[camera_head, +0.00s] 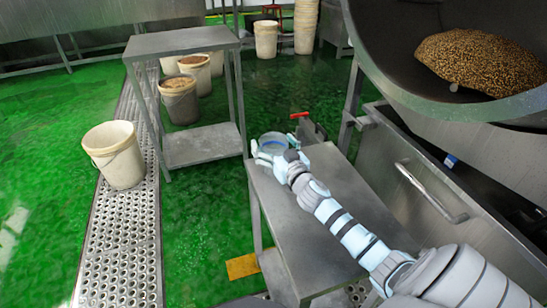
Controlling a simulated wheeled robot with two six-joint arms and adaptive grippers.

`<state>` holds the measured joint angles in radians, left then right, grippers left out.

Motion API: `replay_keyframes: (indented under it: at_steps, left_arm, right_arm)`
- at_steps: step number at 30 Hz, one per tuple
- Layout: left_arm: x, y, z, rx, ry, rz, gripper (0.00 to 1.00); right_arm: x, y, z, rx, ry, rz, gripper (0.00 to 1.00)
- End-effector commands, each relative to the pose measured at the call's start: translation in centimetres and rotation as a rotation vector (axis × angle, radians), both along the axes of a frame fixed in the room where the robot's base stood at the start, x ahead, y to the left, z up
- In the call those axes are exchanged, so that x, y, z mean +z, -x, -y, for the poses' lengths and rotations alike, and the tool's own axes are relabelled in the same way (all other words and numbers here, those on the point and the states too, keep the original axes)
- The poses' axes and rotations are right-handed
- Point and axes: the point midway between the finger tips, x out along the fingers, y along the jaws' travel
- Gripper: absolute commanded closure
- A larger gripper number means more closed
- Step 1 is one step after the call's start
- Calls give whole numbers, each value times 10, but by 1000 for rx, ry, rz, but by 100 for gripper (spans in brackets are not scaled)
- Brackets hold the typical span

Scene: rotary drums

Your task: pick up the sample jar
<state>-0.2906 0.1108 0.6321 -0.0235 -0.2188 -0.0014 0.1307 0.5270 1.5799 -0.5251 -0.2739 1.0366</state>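The sample jar (272,137) is a small round clear jar with a bluish rim, at the far left corner of the steel table (330,205) in front of me. My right arm reaches over this table from the lower right. My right gripper (273,146) is at the jar, with its fingers spread to either side of it. I cannot tell whether the fingers press on the jar or stand just clear of it. The gripper partly hides the jar's near side and base. My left gripper is not in view.
A large drum (455,50) holding brown grains stands at the upper right. A red-handled object (300,115) is just behind the jar. Another steel table (185,42) stands at the back left, near several buckets.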

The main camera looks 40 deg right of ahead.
Motion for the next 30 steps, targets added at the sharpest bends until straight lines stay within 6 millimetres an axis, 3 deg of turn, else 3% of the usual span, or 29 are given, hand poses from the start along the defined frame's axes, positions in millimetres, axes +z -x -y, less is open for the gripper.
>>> replay_keyframes:
  at_steps: [1,13,23,26,30]
  left_arm:
    - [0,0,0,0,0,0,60]
    - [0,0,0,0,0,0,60]
    - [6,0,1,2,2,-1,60]
    - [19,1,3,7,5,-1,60]
    - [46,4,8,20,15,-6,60]
  right_arm:
    - [0,0,0,0,0,0,23]
    - [0,1,0,-1,1,0,85]
    - [9,1,0,-1,1,1,85]
    - [27,1,0,-1,1,1,85]
    - [72,1,0,1,2,3,85]
